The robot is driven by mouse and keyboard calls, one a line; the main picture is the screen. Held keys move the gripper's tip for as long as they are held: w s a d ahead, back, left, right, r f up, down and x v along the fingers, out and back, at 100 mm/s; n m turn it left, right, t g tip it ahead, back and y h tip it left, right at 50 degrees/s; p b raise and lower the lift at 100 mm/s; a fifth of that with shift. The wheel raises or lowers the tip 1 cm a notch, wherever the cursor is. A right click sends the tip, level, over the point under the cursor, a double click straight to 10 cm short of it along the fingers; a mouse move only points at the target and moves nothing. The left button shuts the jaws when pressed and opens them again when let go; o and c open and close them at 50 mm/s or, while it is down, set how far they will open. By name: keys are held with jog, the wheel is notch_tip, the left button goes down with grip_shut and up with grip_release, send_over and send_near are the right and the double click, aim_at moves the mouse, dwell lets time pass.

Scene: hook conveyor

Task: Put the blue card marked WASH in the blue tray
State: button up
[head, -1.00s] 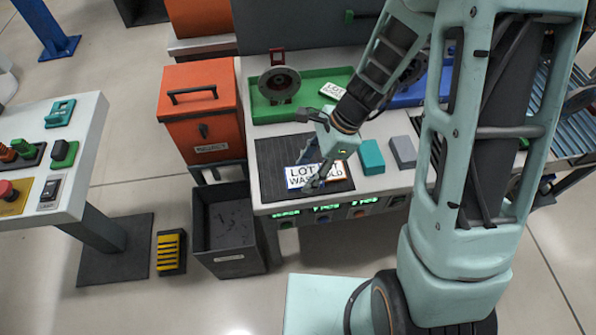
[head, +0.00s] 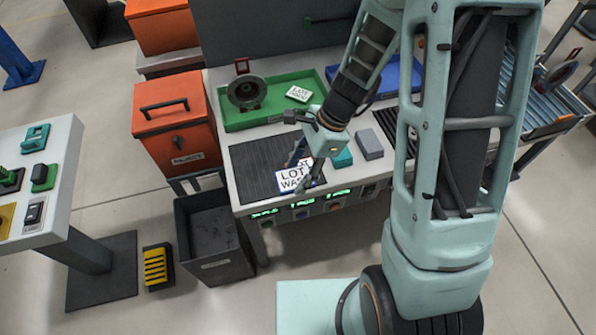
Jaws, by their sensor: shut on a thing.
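The blue-edged white card (head: 290,181), with LOT and WAS legible and its right end covered, is at the front edge of the dark mat (head: 252,160). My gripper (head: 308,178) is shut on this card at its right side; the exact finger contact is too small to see. The card appears raised, overlapping another LOT card (head: 306,162) behind it, which is mostly hidden. The blue tray (head: 397,76) lies at the back of the bench, right of the green tray, partly hidden behind my arm.
The green tray (head: 231,119) holds a round dark fixture (head: 246,92) and a LOT card (head: 298,94). A teal block (head: 343,158) and a grey block (head: 369,145) stand right of the mat. An orange bin (head: 180,125) and an open dark bin (head: 207,240) stand left.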

jog(key=shift+r, duration=1.4)
